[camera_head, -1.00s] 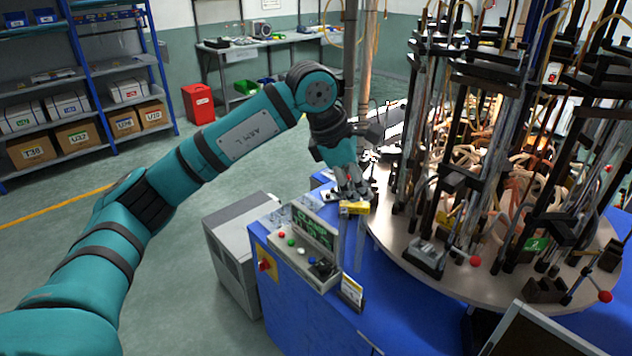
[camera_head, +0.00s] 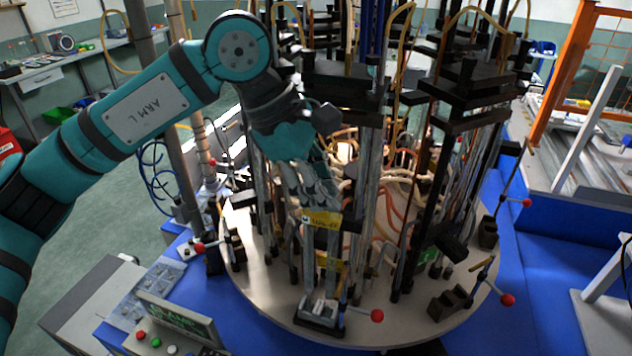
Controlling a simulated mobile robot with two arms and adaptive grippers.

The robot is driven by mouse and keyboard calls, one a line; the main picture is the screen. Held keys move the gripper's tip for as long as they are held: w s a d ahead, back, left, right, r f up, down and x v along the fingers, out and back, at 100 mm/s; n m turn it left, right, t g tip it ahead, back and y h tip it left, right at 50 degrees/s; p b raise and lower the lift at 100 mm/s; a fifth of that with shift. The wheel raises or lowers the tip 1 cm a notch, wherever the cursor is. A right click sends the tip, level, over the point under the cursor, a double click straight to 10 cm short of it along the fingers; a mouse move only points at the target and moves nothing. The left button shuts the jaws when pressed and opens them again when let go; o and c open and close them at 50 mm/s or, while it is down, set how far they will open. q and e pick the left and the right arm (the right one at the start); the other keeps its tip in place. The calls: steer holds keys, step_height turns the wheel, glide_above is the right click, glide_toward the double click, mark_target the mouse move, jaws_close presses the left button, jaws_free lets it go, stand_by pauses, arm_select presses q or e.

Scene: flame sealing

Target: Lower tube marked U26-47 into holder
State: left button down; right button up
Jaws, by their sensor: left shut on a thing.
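My left gripper (camera_head: 318,205) is shut on a clear glass tube with a yellow label (camera_head: 322,218); the label's print is too small to read surely. The tube hangs roughly upright, its glass (camera_head: 308,258) showing below the label. Below it, at the front rim of the round turntable (camera_head: 270,312), stands a small metal and black holder (camera_head: 320,314) with a red-knobbed lever (camera_head: 376,315). The tube's lower end is near the holder; I cannot tell whether it is inside. A second yellow patch (camera_head: 338,265) shows below the label. My right gripper is out of view.
Black upright posts with clamps (camera_head: 345,90) and hoses crowd the turntable behind and beside my gripper. Other red-knobbed levers (camera_head: 507,299) stand along its rim. A control panel (camera_head: 165,325) with buttons is at the lower left. The blue deck (camera_head: 545,285) at right is mostly clear.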

mark_target(320, 213)
arm_select(q)
steer(key=shift+f, duration=0.35)
steer(key=shift+w+a+f, duration=0.1)
steer(key=shift+w+f, duration=0.05)
steer(key=shift+f, duration=0.15)
steer(key=shift+w+a+f+b, duration=0.1)
steer(key=shift+f+b, duration=0.45)
steer(key=shift+f, duration=0.7)
steer(key=shift+r, duration=0.1)
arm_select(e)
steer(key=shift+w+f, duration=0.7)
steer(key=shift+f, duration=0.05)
